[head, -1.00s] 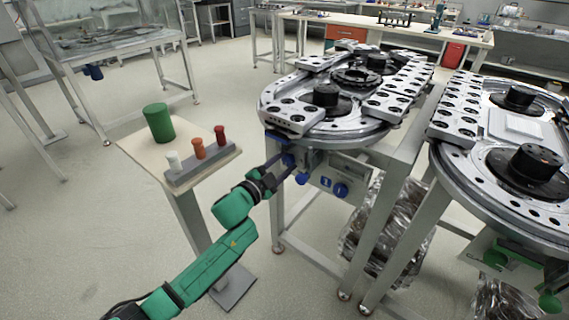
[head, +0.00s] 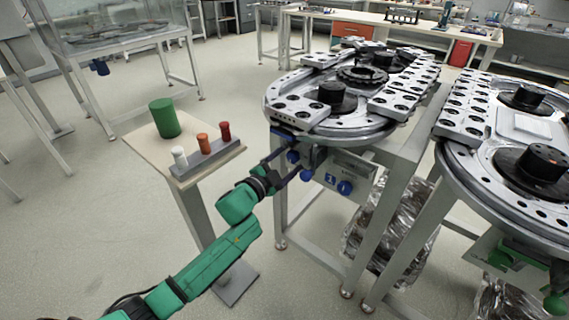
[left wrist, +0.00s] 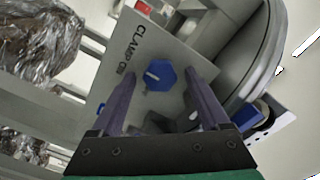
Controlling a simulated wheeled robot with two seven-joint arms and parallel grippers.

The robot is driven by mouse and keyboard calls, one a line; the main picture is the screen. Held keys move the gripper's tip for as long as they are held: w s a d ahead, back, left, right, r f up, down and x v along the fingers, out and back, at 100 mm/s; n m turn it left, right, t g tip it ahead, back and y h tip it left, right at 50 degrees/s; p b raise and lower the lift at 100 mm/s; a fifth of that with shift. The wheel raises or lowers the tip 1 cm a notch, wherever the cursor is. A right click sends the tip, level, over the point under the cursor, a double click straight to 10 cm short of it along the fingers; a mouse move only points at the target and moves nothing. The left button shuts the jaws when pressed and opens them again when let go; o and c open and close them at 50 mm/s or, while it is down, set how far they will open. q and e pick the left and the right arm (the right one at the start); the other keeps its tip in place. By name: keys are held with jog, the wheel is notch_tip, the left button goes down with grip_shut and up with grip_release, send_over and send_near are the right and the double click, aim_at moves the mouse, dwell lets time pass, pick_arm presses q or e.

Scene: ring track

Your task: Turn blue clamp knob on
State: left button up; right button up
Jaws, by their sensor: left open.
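The blue clamp knob (left wrist: 159,76) shows in the left wrist view on a grey plate lettered "CLAMP". It has a pale pointer mark. My left gripper (left wrist: 160,90) is open and empty, with one dark finger on either side of the knob in that picture. I cannot tell how much gap is left between fingers and knob. In the head view my left gripper (head: 291,166) is beside the blue knobs under the near end of the left ring track (head: 350,130). Which of those knobs is the clamp one is hard to tell there. My right gripper is not in view.
A panel with a blue knob (head: 345,187) and a "1" sign is just right of the gripper. A small stand (head: 150,148) with a green cylinder (head: 164,118) is at left. A second ring track (head: 470,165) is at right. Foil-wrapped bundles (head: 388,225) hang below.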

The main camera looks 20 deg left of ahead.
pick_arm(q)
jog(key=v, duration=1.4)
jog(key=shift+s, duration=0.25)
jog(key=shift+f, duration=0.1)
